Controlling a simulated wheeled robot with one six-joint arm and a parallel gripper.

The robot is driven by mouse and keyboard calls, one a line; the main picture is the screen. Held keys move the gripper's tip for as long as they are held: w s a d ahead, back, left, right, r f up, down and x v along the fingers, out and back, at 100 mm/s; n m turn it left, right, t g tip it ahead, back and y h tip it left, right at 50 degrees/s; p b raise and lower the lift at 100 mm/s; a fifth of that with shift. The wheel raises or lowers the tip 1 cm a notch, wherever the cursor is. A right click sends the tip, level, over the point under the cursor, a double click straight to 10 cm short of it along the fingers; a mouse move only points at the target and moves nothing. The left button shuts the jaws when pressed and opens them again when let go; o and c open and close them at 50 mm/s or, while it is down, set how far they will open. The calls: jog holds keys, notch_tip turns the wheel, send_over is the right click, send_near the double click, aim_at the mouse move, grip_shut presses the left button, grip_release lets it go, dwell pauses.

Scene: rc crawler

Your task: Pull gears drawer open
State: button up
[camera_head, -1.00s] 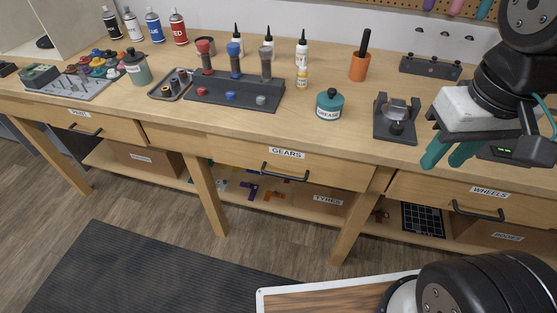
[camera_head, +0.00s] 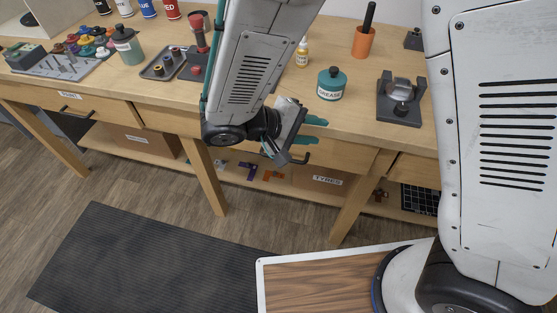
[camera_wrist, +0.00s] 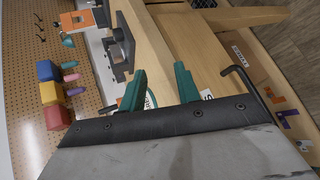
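The gears drawer (camera_head: 342,155) is a light wooden front under the bench top and looks shut. My arm covers much of it in the head view, including its label. Its dark bar handle (camera_head: 299,160) shows partly, just below my gripper (camera_head: 316,131). My gripper is open and empty, its two teal fingers apart in front of the drawer. In the wrist view, the handle (camera_wrist: 242,80) lies to the right of both fingers (camera_wrist: 160,88), not between them. A bit of the white label (camera_wrist: 207,94) shows beside the right finger.
The grease pot (camera_head: 331,84), a dark metal fixture (camera_head: 399,99) and an orange cup (camera_head: 363,42) stand on the bench top above. A tyres box (camera_head: 320,181) sits on the shelf below. A bench leg (camera_head: 353,205) stands to the right.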

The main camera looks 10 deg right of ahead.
jog(key=s+a+f+n+t+y, duration=0.15)
jog(key=a+f+n+t, duration=0.5)
jog(key=a+f, duration=0.65)
jog(key=w+d+f+m+t, duration=0.1)
jog(key=w+d+f+t, duration=0.1)
jog(key=w+d, duration=0.3)
jog(key=shift+d+f, duration=0.15)
jog(key=shift+d, duration=0.35)
grip_shut()
